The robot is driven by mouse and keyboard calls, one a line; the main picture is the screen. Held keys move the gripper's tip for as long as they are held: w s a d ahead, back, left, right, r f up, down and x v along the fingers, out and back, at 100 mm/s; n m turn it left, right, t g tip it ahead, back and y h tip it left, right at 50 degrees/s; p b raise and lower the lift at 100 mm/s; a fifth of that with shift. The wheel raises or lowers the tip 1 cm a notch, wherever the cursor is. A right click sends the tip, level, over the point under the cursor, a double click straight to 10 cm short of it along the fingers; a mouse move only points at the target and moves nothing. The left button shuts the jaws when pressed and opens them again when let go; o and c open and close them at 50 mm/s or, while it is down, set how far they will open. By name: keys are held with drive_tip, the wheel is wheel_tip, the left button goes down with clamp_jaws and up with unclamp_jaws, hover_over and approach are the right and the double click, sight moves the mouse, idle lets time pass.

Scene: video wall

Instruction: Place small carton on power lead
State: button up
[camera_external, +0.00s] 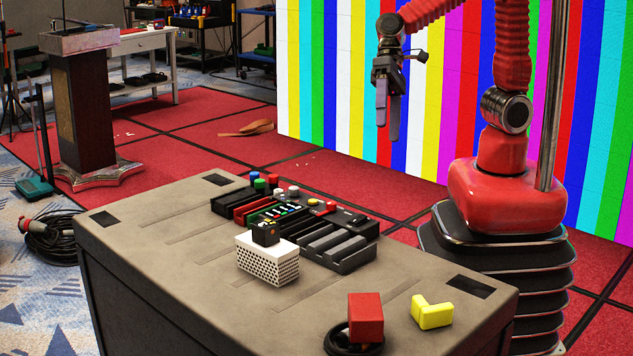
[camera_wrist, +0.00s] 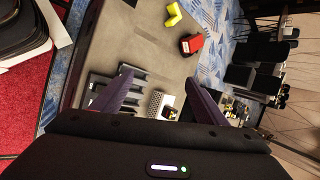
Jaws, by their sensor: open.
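A small red box (camera_external: 365,308), which looks like the small carton, sits at the near right of the tabletop. It rests on or against a black coiled cable (camera_external: 338,348), apparently the power lead; the box hides part of the coil. The red box also shows in the wrist view (camera_wrist: 191,45), with black beside it. My gripper (camera_external: 388,112) is high above the table's far side, well away from the box, fingers pointing down. In the wrist view my gripper (camera_wrist: 162,95) has its fingers spread, with nothing held between them.
A yellow L-shaped block (camera_external: 432,313) lies right of the red box. A white perforated block (camera_external: 266,262) carries a small dark box (camera_external: 265,234). Behind them stand black trays (camera_external: 338,246) and coloured knobs. Another cable coil (camera_external: 52,238) lies on the floor. The table's left part is clear.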

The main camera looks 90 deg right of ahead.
drive_tip(key=s+d+r+n+t+h, duration=0.1)
drive_tip(key=s+d+h, duration=0.3)
drive_tip(key=d, duration=0.8)
drive_tip(key=s+d+r+n+t+h, duration=0.2)
drive_tip(key=s+d, duration=0.4)
drive_tip(key=d, duration=0.7)
drive_tip(key=shift+s+r+n+t+h, duration=0.2)
drive_tip(key=shift+s+n+t+h, duration=0.2)
drive_tip(key=shift+n+t+h, duration=0.65)
drive_tip(key=shift+g, duration=0.25)
